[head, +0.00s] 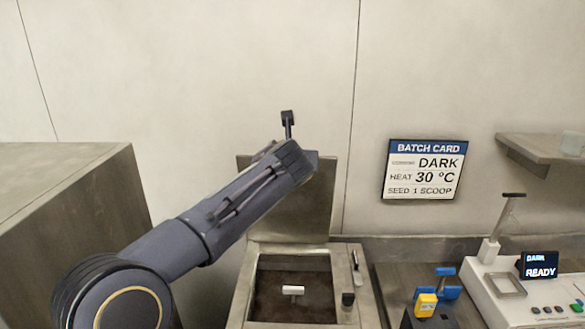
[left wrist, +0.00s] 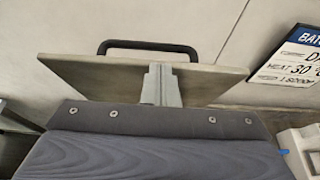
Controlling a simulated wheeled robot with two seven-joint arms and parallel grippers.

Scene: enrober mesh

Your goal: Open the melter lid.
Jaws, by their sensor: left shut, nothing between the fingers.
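The melter (head: 240,300) stands at bottom centre in the head view, its square opening uncovered and dark brown inside. Its grey lid (head: 300,215) stands raised at the back edge, partly hidden by my left arm. In the left wrist view the lid (left wrist: 210,82) shows as a thin panel with a black bar handle (left wrist: 150,46) on its far side. My left gripper (left wrist: 160,84) is shut and empty, its fingers up against or just in front of the lid; I cannot tell if they touch. In the head view my wrist hides the fingertips. My right gripper is not in view.
A small white piece (head: 292,290) shows inside the melter opening. To the right are a blue and yellow device (head: 432,296) and a white machine (head: 515,300) with a READY screen. A batch card (head: 424,169) hangs on the wall. A large box-like unit (head: 70,200) stands at left.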

